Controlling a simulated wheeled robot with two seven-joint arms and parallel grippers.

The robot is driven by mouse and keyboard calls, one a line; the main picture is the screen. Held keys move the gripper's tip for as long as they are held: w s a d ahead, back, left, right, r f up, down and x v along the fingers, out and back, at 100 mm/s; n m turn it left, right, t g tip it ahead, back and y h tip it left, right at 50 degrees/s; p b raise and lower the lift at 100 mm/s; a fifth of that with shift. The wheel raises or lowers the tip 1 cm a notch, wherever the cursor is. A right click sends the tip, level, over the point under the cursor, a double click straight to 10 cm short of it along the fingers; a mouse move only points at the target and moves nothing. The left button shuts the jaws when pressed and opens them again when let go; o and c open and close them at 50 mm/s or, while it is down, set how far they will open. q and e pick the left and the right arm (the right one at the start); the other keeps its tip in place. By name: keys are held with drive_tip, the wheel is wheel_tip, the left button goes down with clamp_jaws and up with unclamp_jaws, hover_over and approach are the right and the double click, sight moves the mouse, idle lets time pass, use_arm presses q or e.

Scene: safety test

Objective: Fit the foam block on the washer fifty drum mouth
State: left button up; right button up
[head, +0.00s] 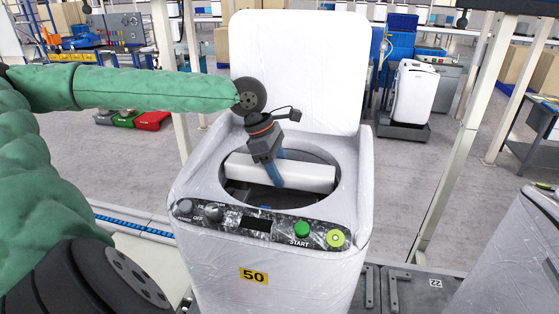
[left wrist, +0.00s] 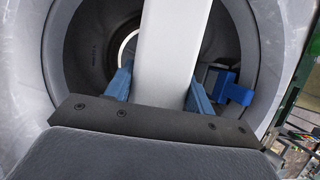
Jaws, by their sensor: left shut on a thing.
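Washer fifty (head: 222,278) is a white machine wrapped in clear film, with a yellow "50" label and its lid (head: 298,60) raised. Its round drum mouth (head: 318,152) opens on top. The white foam block (head: 310,176) spans the mouth from left to right; I cannot tell whether it rests on the rim or hangs just above it. My left gripper (head: 279,176) is above the mouth, its blue fingers shut on the middle of the block. In the left wrist view the foam block (left wrist: 172,50) runs between both fingers over the dark drum. My right gripper is out of view.
The control panel (head: 262,224) with knobs and a green START button lies along the washer's front edge. A blue part (left wrist: 235,92) shows inside the drum. Pale frame posts (head: 455,130) stand to the right. Another wrapped machine (head: 510,250) is at the right edge.

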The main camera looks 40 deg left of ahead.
use_arm(q)
wheel_tip(320, 180, down, 6)
drive_tip(key=shift+f, duration=0.2)
idle(0.5)
drive_tip(key=shift+d, duration=0.1)
idle(0.7)
drive_tip(key=shift+f, duration=0.25)
idle(0.7)
drive_tip(key=o, duration=1)
drive_tip(key=shift+o, duration=0.2)
drive_tip(key=shift+r, duration=0.1)
